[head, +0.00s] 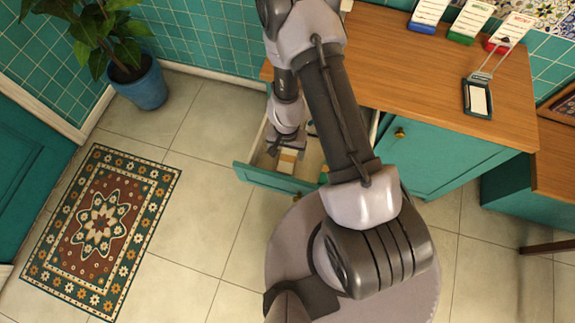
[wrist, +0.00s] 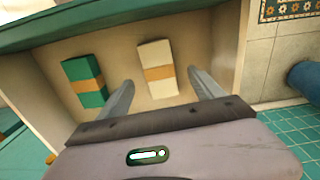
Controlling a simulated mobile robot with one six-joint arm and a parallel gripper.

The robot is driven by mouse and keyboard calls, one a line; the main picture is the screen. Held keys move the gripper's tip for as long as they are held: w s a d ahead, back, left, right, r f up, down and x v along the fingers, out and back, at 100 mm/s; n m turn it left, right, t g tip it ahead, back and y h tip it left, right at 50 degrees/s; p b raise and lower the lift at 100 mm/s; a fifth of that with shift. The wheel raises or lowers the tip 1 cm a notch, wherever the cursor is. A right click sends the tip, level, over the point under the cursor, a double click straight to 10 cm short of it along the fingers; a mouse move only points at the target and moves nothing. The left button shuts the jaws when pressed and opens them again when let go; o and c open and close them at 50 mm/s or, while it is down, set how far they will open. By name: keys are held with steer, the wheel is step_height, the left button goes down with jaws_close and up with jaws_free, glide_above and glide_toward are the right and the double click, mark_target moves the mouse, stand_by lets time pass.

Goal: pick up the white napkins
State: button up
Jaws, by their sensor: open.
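The white napkins (wrist: 156,57) are a white bundle with an orange band, lying on the floor of an open drawer (wrist: 215,45). In the head view the white napkins (head: 286,162) show just below my gripper (head: 285,148). In the wrist view my gripper (wrist: 161,77) is open, with one finger toward each side of the white bundle. The bundle appears between the fingertips. I cannot tell how high the fingertips are above the drawer floor, and no grip on the bundle shows.
A green bundle with an orange band (wrist: 86,80) lies in the drawer beside the white one, to the left in the wrist view. The teal drawer front (head: 262,180) and side walls surround the space. The wooden counter (head: 425,60) is above the cabinet.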

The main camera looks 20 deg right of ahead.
mark_target(287, 159)
step_height(287, 159, down, 6)
steer(key=b, duration=0.5)
steer(key=shift+r, duration=0.45)
steer(key=shift+c, duration=0.8)
steer(key=c, duration=1.3)
